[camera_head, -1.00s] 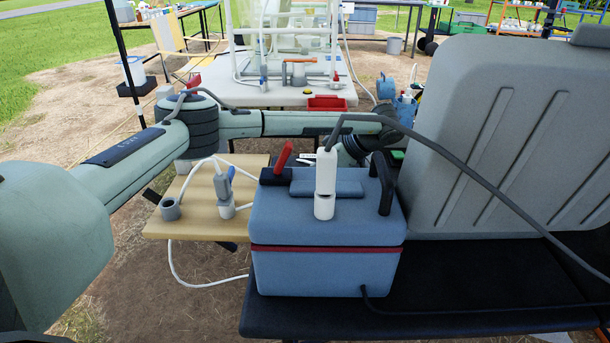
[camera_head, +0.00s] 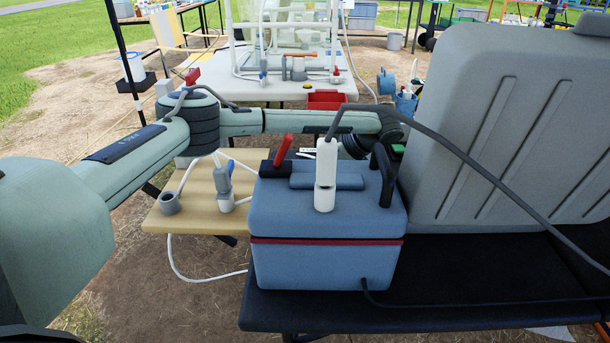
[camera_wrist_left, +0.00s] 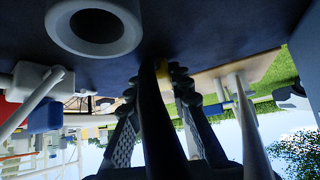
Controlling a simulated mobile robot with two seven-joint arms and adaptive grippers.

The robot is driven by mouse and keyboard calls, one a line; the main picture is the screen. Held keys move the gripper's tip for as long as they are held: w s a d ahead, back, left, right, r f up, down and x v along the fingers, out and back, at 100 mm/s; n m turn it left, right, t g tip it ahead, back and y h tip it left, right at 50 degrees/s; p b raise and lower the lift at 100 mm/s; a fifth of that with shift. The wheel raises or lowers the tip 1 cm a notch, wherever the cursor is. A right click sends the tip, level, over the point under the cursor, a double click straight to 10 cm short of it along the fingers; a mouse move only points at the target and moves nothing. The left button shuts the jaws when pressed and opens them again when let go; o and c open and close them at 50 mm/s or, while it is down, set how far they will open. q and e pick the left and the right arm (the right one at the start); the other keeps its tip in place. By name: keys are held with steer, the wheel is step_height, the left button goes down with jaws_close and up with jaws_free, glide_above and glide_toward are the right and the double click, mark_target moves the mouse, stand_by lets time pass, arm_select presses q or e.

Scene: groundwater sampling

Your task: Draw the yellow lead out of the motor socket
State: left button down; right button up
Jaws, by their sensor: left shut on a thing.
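In the left wrist view my left gripper (camera_wrist_left: 155,98) has its two dark fingers close together, with a small piece of the yellow lead (camera_wrist_left: 163,66) showing between their tips. A dark cable or bar crosses in front, and most of the lead is hidden. The yellow part is near a dark blue surface; I cannot tell whether it still sits in the motor socket. In the head view my left arm reaches in from the left behind the blue box (camera_head: 325,262), which hides the gripper and the yellow lead. My right gripper is not in view.
A white plug (camera_head: 326,160) with a grey cable stands on the box beside a black handle. A wooden board (camera_head: 190,222) at its left bears a grey cup (camera_head: 169,203) and a white-leaded plug. A large grey case (camera_head: 510,130) stands at the right.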

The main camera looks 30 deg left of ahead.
arm_select(q)
steer(key=shift+s+f, duration=0.15)
steer(key=shift+f, duration=0.4)
steer(key=c, duration=1.3)
jaws_free()
steer(key=shift+f, duration=0.1)
steer(key=shift+d, duration=0.1)
steer(key=r, duration=1)
steer(key=shift+a+r, duration=0.2)
steer(key=shift+r, duration=0.15)
